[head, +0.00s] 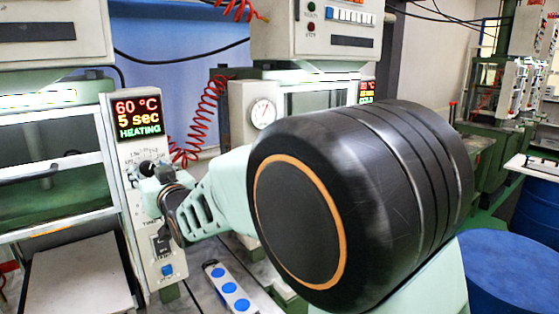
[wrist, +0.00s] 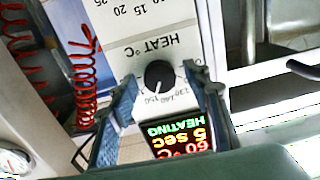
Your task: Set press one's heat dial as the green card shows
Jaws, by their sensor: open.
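The heat dial (wrist: 159,75) is a round black knob under the upside-down print "HEAT °C" in the wrist view. A pale mark shows at its lower left, near the small number 150; the exact setting is hard to read. My gripper (wrist: 160,80) is open, with one finger on each side of the dial; contact cannot be told. In the head view my gripper (head: 153,172) is at the control panel (head: 155,262) and covers most of the dial. The panel's display (head: 138,117) reads 60 °C, 5 sec, HEATING. No green card is recognisable in either view.
A timer dial area with a switch (head: 161,243) and a blue button (head: 167,270) lies lower on the panel. A red coiled hose (head: 203,115) and a gauge (head: 263,112) are to its right. A white strip with blue discs (head: 214,271) lies below. Blue drums (head: 513,270) stand at right.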

